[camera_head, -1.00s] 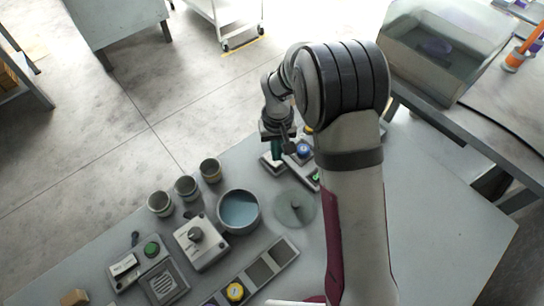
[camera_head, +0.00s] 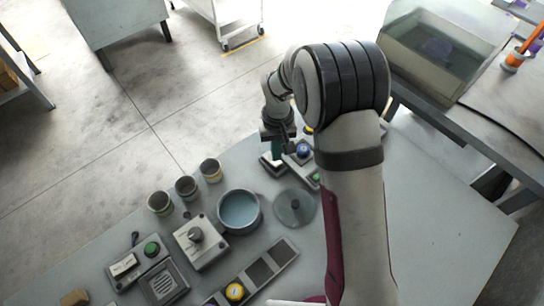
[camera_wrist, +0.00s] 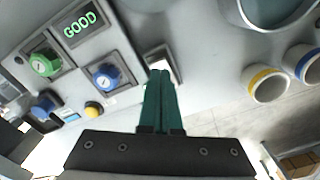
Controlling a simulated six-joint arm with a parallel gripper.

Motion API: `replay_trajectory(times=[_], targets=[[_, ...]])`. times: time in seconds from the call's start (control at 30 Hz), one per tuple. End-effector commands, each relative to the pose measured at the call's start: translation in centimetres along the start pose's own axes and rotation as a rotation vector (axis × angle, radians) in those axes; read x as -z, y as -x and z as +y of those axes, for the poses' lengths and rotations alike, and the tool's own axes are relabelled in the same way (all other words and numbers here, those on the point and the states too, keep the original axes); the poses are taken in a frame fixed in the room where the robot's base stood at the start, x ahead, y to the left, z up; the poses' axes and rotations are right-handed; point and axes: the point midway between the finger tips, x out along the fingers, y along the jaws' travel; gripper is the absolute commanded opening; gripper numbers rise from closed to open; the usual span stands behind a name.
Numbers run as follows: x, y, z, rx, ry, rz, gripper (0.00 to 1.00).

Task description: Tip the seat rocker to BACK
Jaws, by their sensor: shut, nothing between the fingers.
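My gripper (camera_wrist: 160,76) has its two green fingers shut together and empty. In the wrist view the fingertips are at a pale rocker (camera_wrist: 157,58) in a grey housing and cover part of it. I cannot tell whether they touch it, and its tilt and lettering are not readable. In the head view my gripper (camera_head: 277,156) points down over the same small housing (camera_head: 270,166), at the back of the bench beside a blue knob (camera_head: 303,150). Another pale rocker (camera_head: 123,265) sits on a panel at the front left.
Close to the fingers are a blue knob (camera_wrist: 105,76), a green knob (camera_wrist: 44,63), a yellow button (camera_wrist: 93,109) and a lit GOOD display (camera_wrist: 80,24). A grey disc (camera_head: 294,208), a bowl (camera_head: 239,210) and several cups (camera_head: 186,188) stand nearby.

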Motion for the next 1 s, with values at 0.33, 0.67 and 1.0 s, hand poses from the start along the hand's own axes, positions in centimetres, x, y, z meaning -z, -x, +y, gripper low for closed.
replay_trajectory(times=[0.33,0.67,1.0], targets=[[0.0,-0.1,0.0,0.0,0.0,0.0,0.0],[0.0,-0.6,0.0,0.0,0.0,-0.001,0.0],[0.0,-1.1,0.0,0.0,0.0,0.0,0.0]])
